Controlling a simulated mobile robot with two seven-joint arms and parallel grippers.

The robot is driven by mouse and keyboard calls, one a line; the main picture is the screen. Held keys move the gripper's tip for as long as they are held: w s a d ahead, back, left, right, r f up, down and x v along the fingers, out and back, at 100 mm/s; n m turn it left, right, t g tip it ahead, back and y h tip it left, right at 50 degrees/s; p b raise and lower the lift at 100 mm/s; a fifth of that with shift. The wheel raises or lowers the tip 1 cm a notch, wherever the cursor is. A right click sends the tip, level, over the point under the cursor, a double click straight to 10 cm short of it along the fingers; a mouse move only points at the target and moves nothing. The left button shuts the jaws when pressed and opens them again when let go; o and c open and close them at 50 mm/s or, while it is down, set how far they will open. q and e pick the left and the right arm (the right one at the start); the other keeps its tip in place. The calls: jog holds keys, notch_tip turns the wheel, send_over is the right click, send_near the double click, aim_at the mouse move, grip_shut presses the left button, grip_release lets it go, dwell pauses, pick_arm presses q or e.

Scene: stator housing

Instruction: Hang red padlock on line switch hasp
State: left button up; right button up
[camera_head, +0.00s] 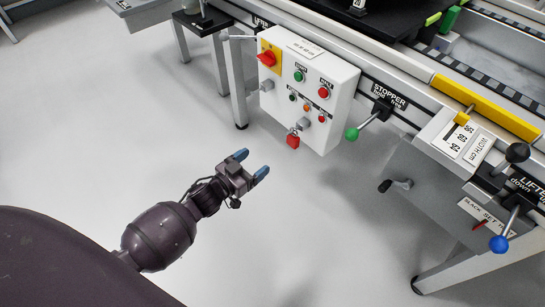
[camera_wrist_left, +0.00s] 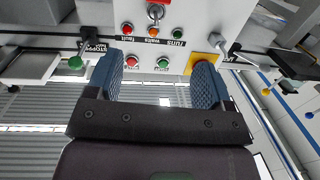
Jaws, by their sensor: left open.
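The red padlock (camera_head: 293,141) hangs at the lower edge of the white control box (camera_head: 345,85), below its buttons. In the left wrist view, the picture is upside down and part of the padlock (camera_wrist_left: 157,2) shows at the top edge, by a metal loop. The line switch (camera_head: 267,57) is a red knob on a yellow plate at the box's upper left. Its hasp is too small to make out. My left gripper (camera_head: 250,164) is open and empty, below and left of the padlock and apart from it. In the left wrist view, its right finger partly covers the yellow plate (camera_wrist_left: 212,60).
The box carries several buttons and a small grey block (camera_head: 267,85) on its side. A green-knobbed stopper lever (camera_head: 352,134) sticks out to the right. Lifter levers with black and blue knobs (camera_head: 498,244) stand farther right. The floor (camera_head: 110,110) around my left gripper is clear.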

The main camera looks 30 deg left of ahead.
pick_arm(q)
jog(key=h+b, duration=0.1)
jog(key=b, duration=0.1)
send_near(291, 138)
jog(key=s+f, duration=0.1)
jog(key=shift+m+h, duration=0.3)
jog(key=shift+h, duration=0.1)
jog(key=b+x, duration=0.1)
jog(key=x, duration=0.5)
jog(key=a+b+x, duration=0.1)
jog(key=x, duration=0.2)
jog(key=shift+w+d+r+b, duration=0.15)
jog(key=shift+w+b, duration=0.15)
jog(key=shift+w, duration=0.15)
jog(key=shift+w+d+r, duration=0.15)
jog(key=shift+w+d, duration=0.1)
jog(key=shift+w, duration=0.45)
pick_arm(e)
jog(key=shift+w+d+f+t, duration=0.15)
jog(key=shift+f+t, duration=0.45)
jog(key=shift+t, duration=0.1)
